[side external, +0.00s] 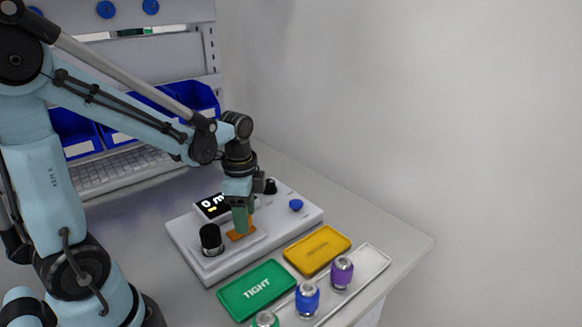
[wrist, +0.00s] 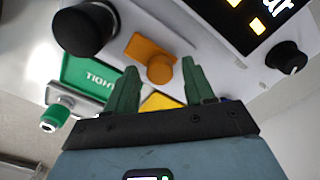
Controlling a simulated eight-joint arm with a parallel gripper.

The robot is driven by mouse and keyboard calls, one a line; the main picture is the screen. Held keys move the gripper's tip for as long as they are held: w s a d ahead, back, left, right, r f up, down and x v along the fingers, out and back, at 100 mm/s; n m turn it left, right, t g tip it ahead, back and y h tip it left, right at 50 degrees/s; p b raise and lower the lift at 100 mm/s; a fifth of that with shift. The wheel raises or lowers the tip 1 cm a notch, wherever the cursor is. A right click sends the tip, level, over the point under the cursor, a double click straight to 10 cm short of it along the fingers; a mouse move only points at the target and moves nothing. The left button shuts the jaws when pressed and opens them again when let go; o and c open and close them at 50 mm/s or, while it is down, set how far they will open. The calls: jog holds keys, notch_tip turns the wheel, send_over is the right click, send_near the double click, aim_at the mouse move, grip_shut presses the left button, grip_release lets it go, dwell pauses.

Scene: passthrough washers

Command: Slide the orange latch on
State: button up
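The orange latch is a flat orange plate with a round knob; in the wrist view its knob (wrist: 160,69) lies between and just beyond my fingertips. In the side view the orange latch (side external: 241,234) shows low on the white device (side external: 290,219), partly hidden by my fingers. My gripper (side external: 241,222) points down at the latch. In the wrist view my gripper (wrist: 159,76) has its two green fingers apart, with the knob in the gap and no finger clearly touching it.
The device carries a large black knob (side external: 211,239), a small black knob (side external: 270,186), a blue button (side external: 296,204) and a display (side external: 212,206). A green TIGHT tray (side external: 257,289), a yellow tray (side external: 317,250) and a white tray with blue (side external: 307,298) and purple (side external: 342,271) fittings lie in front.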

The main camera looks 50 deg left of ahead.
grip_shut()
jog(key=shift+s, duration=1.5)
jog(key=shift+o, duration=0.8)
grip_release()
jog(key=shift+r, duration=0.15)
notch_tip(320, 180, up, 12)
